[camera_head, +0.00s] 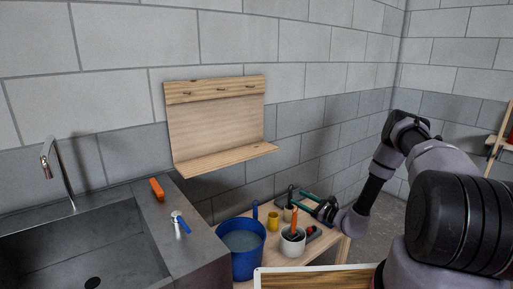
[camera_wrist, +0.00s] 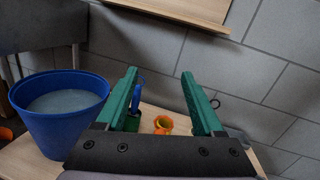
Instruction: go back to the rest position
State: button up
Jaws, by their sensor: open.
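My gripper (camera_head: 288,196) has two green fingers, spread apart with nothing between them. It reaches out over the wooden bench (camera_head: 333,244), near the wall and beyond the white pot. In the wrist view the gripper (camera_wrist: 158,73) points towards the grey block wall, and the fingers stand wide apart. My arm comes in from the right of the head view.
A blue bucket (camera_head: 247,262) of greyish liquid, a yellow cup (camera_head: 273,222) and a white pot (camera_head: 292,248) crowd the bench. A wooden wall rack (camera_head: 218,130) with hooks hangs behind. Left is a sink counter (camera_head: 150,215) with an orange block (camera_head: 157,189) and a spray bottle (camera_head: 180,223).

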jog(key=s+a+r+n+g, duration=0.2)
jog(key=s+r+n+g, duration=0.25)
jog(key=r, duration=0.65)
jog(key=s+a+r+n+g+h, duration=0.1)
jog(key=s+a+r+n+g, duration=0.2)
jog(key=r+n, duration=0.5)
jog(key=s+a+r+n+g, duration=0.1)
jog(key=s+r+n+g, duration=0.3)
jog(key=r, duration=0.9)
jog(key=s+d+r+n+t+h, duration=0.2)
jog(key=s+d+r+h, duration=0.3)
jog(key=s+r, duration=0.4)
jog(key=s+d+r+n+t+h, duration=0.2)
jog(key=s+d+r+t+h, duration=0.2)
jog(key=s+r, duration=0.5)
jog(key=s+d+h, duration=0.1)
jog(key=s, duration=0.4)
jog(key=shift+s+d+h, duration=0.15)
jog(key=shift+d+h, duration=0.2)
jog(key=shift+h, duration=0.05)
